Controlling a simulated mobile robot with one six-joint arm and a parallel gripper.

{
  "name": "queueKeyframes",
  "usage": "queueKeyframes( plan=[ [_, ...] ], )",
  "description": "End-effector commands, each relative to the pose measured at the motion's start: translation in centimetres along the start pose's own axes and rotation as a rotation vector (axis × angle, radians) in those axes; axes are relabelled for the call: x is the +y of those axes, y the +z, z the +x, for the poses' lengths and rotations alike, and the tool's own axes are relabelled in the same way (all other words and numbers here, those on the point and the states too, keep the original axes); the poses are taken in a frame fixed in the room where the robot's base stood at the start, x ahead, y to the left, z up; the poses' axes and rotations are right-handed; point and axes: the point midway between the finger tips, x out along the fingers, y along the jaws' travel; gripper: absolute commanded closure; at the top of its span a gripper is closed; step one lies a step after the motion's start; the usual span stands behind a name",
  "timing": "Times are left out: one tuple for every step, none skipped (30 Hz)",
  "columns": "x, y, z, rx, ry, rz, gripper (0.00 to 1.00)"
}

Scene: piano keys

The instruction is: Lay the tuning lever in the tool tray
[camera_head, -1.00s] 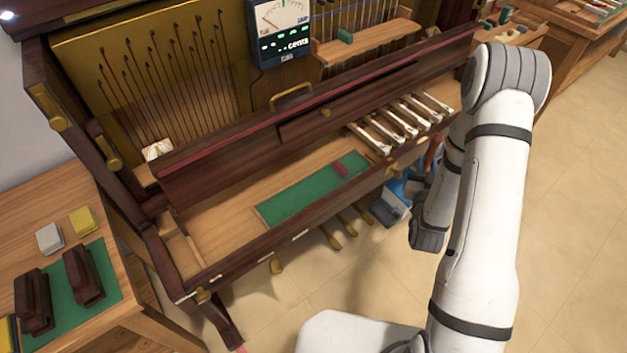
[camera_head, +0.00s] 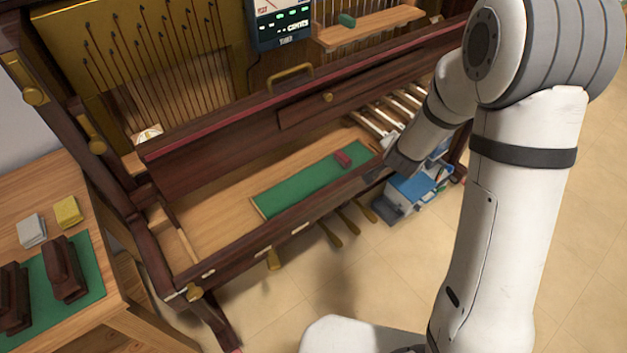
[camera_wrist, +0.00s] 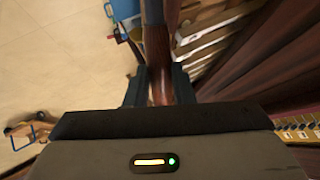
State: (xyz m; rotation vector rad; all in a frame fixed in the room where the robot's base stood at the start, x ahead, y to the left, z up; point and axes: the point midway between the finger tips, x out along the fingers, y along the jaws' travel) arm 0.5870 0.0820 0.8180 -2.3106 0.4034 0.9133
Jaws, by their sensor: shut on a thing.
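My gripper (camera_wrist: 159,86) is shut on a reddish-brown wooden bar, which looks like the tuning lever's handle (camera_wrist: 156,45). The bar runs up and out of the wrist view, so its far end is hidden. In the head view my gripper (camera_head: 400,165) hangs over the piano's front edge, right of the green felt; what it holds cannot be made out there. Below it on the floor is a blue container with tools in it (camera_head: 412,187), also partly in the wrist view (camera_wrist: 122,9). I cannot tell for sure whether this is the tool tray.
A wooden bench (camera_head: 30,185) with dark blocks stands at left. Tiled floor (camera_head: 300,290) is clear in front.

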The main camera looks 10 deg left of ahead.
Motion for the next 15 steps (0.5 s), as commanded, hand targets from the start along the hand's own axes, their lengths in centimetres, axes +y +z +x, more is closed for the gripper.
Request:
queueKeyframes(
  plan=[
    [-1.2, 1.8, -0.3, -0.063, -0.006, 0.043, 1.0],
    [-1.8, 2.9, -0.7, -0.107, -0.006, 0.069, 1.0],
    [-2.8, 4.5, -1.4, -0.169, -0.009, 0.1, 1.0],
    [-3.5, 5.8, -2.0, -0.217, -0.011, 0.122, 1.0],
    [-4.3, 7.1, -2.7, -0.263, -0.016, 0.137, 1.0],
    [-5.1, 8.8, -3.6, -0.32, -0.021, 0.15, 1.0],
    [-5.6, 9.9, -4.3, -0.358, -0.021, 0.155, 1.0],
    [-6.2, 11.1, -5.1, -0.396, -0.024, 0.159, 1.0],
    [-7.0, 12.5, -6.0, -0.444, -0.043, 0.163, 1.0],
    [-7.4, 13.4, -6.7, -0.475, -0.048, 0.162, 1.0],
    [-7.7, 14.3, -7.3, -0.502, -0.05, 0.163, 1.0],
    [-8.1, 15.3, -8.1, -0.533, -0.052, 0.158, 1.0],
    [-8.3, 16.0, -8.6, -0.554, -0.053, 0.156, 1.0],
    [-8.5, 16.5, -9.1, -0.571, -0.055, 0.152, 1.0],
    [-8.7, 17.1, -9.6, -0.591, -0.057, 0.149, 1.0]
  ],
)
